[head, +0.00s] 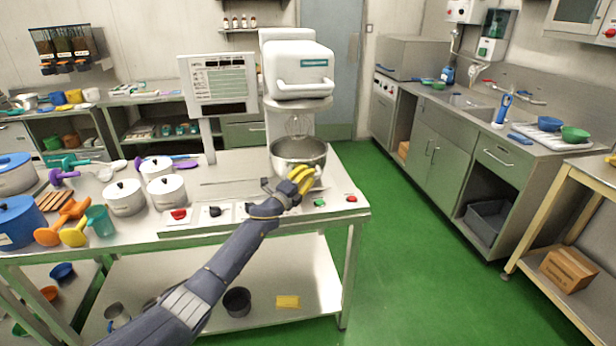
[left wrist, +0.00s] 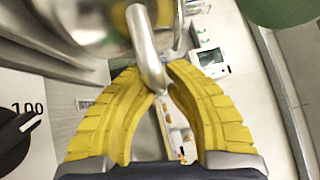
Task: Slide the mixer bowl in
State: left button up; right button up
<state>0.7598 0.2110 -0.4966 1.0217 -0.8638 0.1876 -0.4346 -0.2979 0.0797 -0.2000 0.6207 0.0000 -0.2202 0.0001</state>
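The steel mixer bowl (head: 298,156) sits under the white mixer head (head: 297,72), below the wire whisk (head: 298,124), at the right part of the steel table. My left gripper (head: 299,178), with yellow fingers, is at the bowl's front right side. In the left wrist view, a bent metal handle (left wrist: 147,50) passes between the fingertips of my left gripper (left wrist: 155,80), which look closed on it. The bowl's shiny wall (left wrist: 85,18) shows at the top left there. The fingers hide part of the bowl's front. My right gripper is not in view.
White lidded pots (head: 167,191), blue pots (head: 20,222) and coloured scoops (head: 75,235) crowd the table's left side. A black knob (head: 215,211), a red button (head: 351,198) and a green button (head: 319,202) line the front edge. The green floor to the right is clear.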

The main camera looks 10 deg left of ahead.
pick_arm(q)
jog(key=o, duration=0.5)
jog(key=shift+v, duration=5.95)
jog(key=shift+s+d, duration=0.1)
